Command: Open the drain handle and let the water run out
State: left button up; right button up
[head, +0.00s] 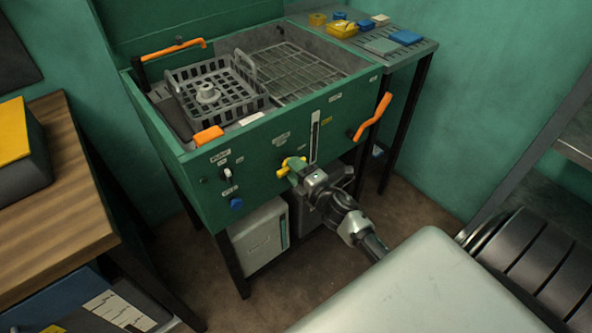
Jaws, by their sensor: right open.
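A green wash basin unit (262,185) stands on dark legs. A small yellow handle (283,171), which looks like the drain handle, sticks out low on its front panel. My right gripper (297,170) is open right at this handle, coming from the lower right. It partly hides the handle, and I cannot tell whether the fingers touch it. A grey basket (215,92) with a round hub sits inside the basin beside a wire rack (292,78). I cannot make out any water. My left gripper is not in view.
An orange lever (372,118) juts from the front panel's right end; another orange handle (174,49) is at the back left. A white box (260,237) stands below the basin. A wooden bench (65,180) is left, a side shelf with small parts behind right.

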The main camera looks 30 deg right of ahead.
jog(key=shift+c, duration=0.3)
grip_shut()
jog(key=shift+m, duration=0.4)
jog(key=shift+m+p, duration=3.45)
jog(key=shift+m, duration=5.15)
